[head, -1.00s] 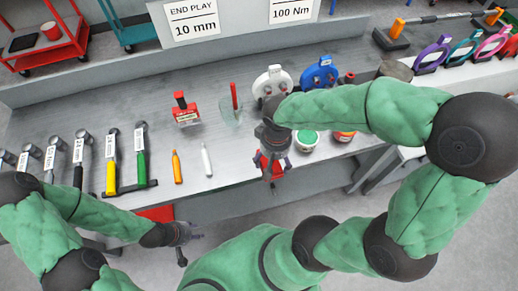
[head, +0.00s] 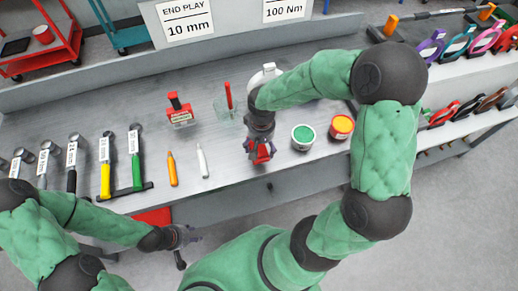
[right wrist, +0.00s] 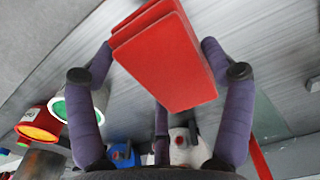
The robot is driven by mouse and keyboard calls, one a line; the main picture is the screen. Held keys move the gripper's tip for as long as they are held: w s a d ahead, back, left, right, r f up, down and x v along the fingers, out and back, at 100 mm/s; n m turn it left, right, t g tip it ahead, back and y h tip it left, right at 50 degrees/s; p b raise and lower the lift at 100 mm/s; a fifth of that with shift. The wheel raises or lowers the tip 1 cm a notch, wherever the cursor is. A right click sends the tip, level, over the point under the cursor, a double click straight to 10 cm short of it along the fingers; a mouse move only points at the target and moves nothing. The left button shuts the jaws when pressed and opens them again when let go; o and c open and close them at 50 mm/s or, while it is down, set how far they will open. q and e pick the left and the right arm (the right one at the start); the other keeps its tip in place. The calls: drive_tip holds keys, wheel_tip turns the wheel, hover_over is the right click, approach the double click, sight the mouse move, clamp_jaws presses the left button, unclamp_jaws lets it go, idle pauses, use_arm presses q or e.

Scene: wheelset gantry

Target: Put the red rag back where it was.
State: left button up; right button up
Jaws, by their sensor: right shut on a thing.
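The red rag (right wrist: 165,60) is a folded flat red pad in the right wrist view. My right gripper (right wrist: 158,68) is shut on it, with purple-grey fingers at its sides. In the head view a bit of the rag (head: 263,152) shows at the tip of my right gripper (head: 260,150), over the grey bench near its front edge. Whether the rag touches the bench cannot be told. My left gripper (head: 188,238) is low in front of the bench, away from the rag; its fingers are too small and dark to read.
On the grey bench (head: 110,220), a green-topped can (head: 303,137) and an orange-topped can (head: 341,126) stand right of my right gripper. Bare bench lies between.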

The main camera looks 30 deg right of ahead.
sight(259, 148)
drive_tip(key=shift+w+d+f, duration=0.15)
drive_tip(key=shift+w+f, duration=0.65)
drive_tip(key=shift+f, duration=0.25)
drive_tip(key=shift+f+b, duration=0.5)
drive_tip(key=shift+f, duration=0.95)
drive_tip(key=shift+f, duration=0.1)
drive_tip(key=o, duration=1.1)
drive_tip(key=shift+f, duration=0.1)
drive_tip(key=shift+r, duration=0.4)
wheel_tip(259, 148, up, 12)
drive_tip(key=shift+f+p, duration=0.2)
drive_tip(key=shift+p, duration=1.05)
